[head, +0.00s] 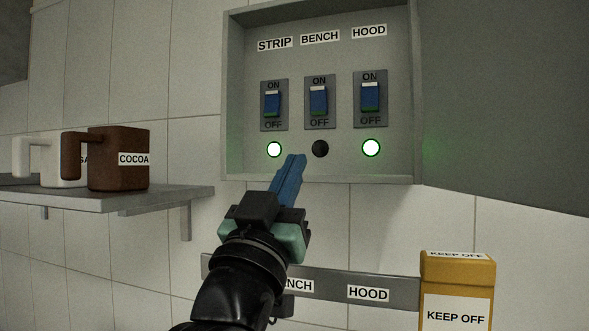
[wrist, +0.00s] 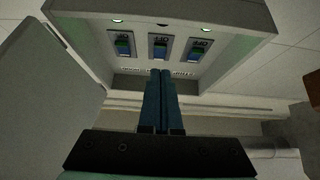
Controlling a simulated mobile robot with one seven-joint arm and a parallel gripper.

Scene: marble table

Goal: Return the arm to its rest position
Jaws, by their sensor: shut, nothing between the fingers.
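My gripper (head: 293,160) has its blue fingers pressed together, with nothing held. In the head view its tips overlap the lower edge of the open grey switch box (head: 232,100). In the wrist view the closed fingers (wrist: 161,75) point at the box (wrist: 245,25). The box holds the STRIP switch (head: 272,103), the BENCH switch (head: 319,101) and the HOOD switch (head: 370,97). The lamps under STRIP (head: 274,149) and HOOD (head: 371,148) glow white-green. The lamp under BENCH (head: 320,149) is dark.
The box's open door (head: 500,90) stands to the right. A yellow KEEP OFF box (head: 457,268) is at lower right. A shelf (head: 165,195) at left bears a brown COCOA mug (head: 120,175) and a white mug (head: 62,178). A labelled grey rail (head: 400,290) runs below the box.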

